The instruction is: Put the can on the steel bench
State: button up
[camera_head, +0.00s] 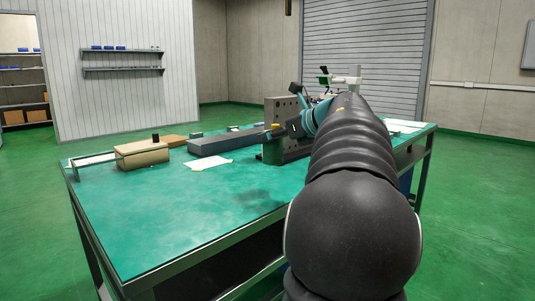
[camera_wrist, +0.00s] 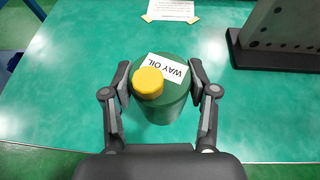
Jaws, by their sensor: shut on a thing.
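The can (camera_wrist: 163,108) is a dark green cylinder with a yellow cap and a white "WAY OIL" label. My gripper (camera_wrist: 162,84) is shut on it, one finger on each side, in the wrist view. A green-topped bench on a metal frame (camera_head: 150,225) fills the middle; I see no clearly separate steel bench.
A grey block with holes (camera_wrist: 280,32) stands to the right of the can. A paper sheet (camera_head: 207,163), a tan block (camera_head: 142,155) and a long grey block (camera_head: 225,142) lie on the bench. Its front left top is clear. Wall shelves (camera_head: 122,68) hang behind.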

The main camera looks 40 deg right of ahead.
jog(key=shift+w+d+f, duration=0.15)
jog(key=shift+w+f, duration=1.1)
jog(key=shift+f, duration=0.2)
jog(key=shift+w+d+f, duration=0.2)
jog(key=shift+w+f, duration=1.05)
jog(key=shift+f, duration=0.15)
jog(key=shift+w+d+f, duration=0.15)
jog(key=shift+w+f, duration=1.1)
jog(key=shift+f, duration=0.2)
jog(key=shift+f+b, duration=0.15)
jog(key=shift+b, duration=0.2)
jog(key=o, duration=1.4)
jog(key=shift+c, duration=0.2)
jog(key=v, duration=1.2)
